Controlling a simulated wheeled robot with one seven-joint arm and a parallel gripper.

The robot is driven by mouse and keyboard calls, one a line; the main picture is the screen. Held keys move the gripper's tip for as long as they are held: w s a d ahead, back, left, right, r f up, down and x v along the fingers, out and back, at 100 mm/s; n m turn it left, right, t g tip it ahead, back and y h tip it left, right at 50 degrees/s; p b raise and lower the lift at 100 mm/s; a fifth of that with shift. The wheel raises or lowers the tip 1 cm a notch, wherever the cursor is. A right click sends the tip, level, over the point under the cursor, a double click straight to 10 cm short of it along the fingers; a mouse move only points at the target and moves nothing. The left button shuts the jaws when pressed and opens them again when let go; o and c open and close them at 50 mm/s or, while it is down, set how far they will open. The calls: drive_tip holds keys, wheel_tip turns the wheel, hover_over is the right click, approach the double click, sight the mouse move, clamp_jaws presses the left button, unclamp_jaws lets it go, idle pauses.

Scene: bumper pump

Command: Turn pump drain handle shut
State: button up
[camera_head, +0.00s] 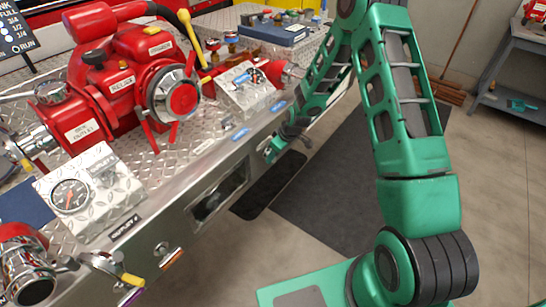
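The red pump (115,90) sits on the diamond-plate bumper top, with labels reading "RELIEF" and "OUTLET". I cannot tell for sure which part is the pump drain handle. A small yellow-tipped lever (131,279) is at the lower left on the bumper front, and a small metal knob (161,250) with an orange tag is to its right. A longer yellow-ended lever (188,30) rises behind the pump. My green gripper (270,152) is at the bumper's front edge, right of the pump and apart from both lower controls. Its fingers are too small and partly hidden to show their opening.
A gauge panel (70,196) stands on the bumper at left, and a second panel (246,87) is right of the pump. A dark recess (219,195) is in the bumper front. Dark mats (330,185) lie on the floor. A grey workbench (510,70) stands far right.

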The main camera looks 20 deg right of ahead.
drive_tip(key=shift+a+f, duration=0.1)
drive_tip(key=shift+f, duration=0.15)
clamp_jaws()
drive_tip(key=shift+w+y, duration=0.1)
drive_tip(key=shift+y, duration=0.2)
drive_tip(key=shift+w+d+f+m+g+y, duration=0.15)
drive_tip(key=shift+m+g+y, duration=0.35)
drive_tip(key=shift+g+y, duration=0.9)
drive_tip(key=shift+s+d+m+g+y, duration=0.15)
drive_tip(key=shift+m+g+y, duration=0.55)
drive_tip(key=shift+y, duration=1.1)
drive_tip(key=shift+w, duration=0.1)
drive_tip(key=shift+d, duration=0.1)
